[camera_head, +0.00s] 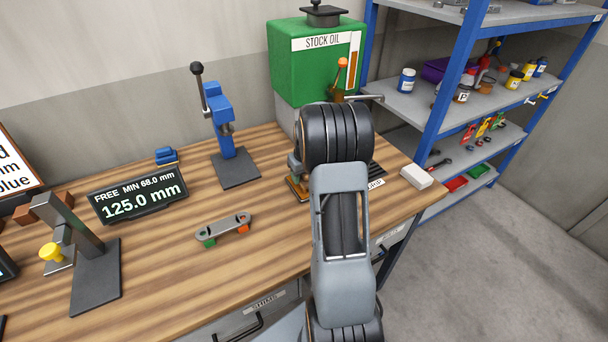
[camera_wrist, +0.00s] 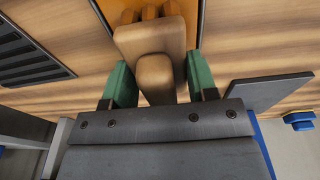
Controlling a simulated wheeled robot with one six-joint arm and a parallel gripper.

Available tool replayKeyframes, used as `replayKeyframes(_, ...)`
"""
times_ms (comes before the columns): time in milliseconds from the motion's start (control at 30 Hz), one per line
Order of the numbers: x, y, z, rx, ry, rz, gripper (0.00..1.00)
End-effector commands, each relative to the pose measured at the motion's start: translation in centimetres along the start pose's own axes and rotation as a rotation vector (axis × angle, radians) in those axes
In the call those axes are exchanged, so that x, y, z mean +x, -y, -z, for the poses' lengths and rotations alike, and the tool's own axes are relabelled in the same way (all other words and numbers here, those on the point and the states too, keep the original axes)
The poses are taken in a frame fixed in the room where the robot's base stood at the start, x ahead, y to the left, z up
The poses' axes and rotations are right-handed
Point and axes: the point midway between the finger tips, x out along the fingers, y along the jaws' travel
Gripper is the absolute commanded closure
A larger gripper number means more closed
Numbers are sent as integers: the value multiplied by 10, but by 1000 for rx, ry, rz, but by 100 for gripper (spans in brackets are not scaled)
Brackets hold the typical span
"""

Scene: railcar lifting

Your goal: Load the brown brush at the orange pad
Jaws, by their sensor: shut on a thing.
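The brown brush (camera_wrist: 150,42) shows in the wrist view, with a tan wooden body and a rounded handle pointing back toward my gripper. My gripper (camera_wrist: 157,75) has green fingertips on either side of the handle and is shut on the brush. Orange-brown parts show at the brush's far end at the top of the view. The orange pad (camera_wrist: 191,45) shows as a bordered strip beside and beneath the brush; whether the brush touches it is unclear. In the head view, my arm hides most of the brush, and the pad's edge (camera_head: 303,197) shows left of my wrist.
A blue hand press (camera_head: 225,130) stands left of my arm. A green stock oil tank (camera_head: 310,70) is behind it. A grey railcar-like piece (camera_head: 224,228) lies on the open tabletop. A white block (camera_head: 416,176) sits at the right edge.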

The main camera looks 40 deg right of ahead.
Motion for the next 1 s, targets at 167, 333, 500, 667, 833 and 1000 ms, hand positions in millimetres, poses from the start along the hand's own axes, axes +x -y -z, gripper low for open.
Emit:
replayKeyframes(167, 1, 0, -1, 0, 4, 1, 66)
replayKeyframes(333, -6, 0, 0, 0, 3, 1, 66)
replayKeyframes(500, -20, 0, 2, 0, 1, 0, 66)
replayKeyframes(667, -34, 0, 4, 0, 1, 0, 66)
replayKeyframes(833, -49, 0, 6, 0, 0, 0, 66)
replayKeyframes(1000, -63, 0, 8, 0, 0, 0, 66)
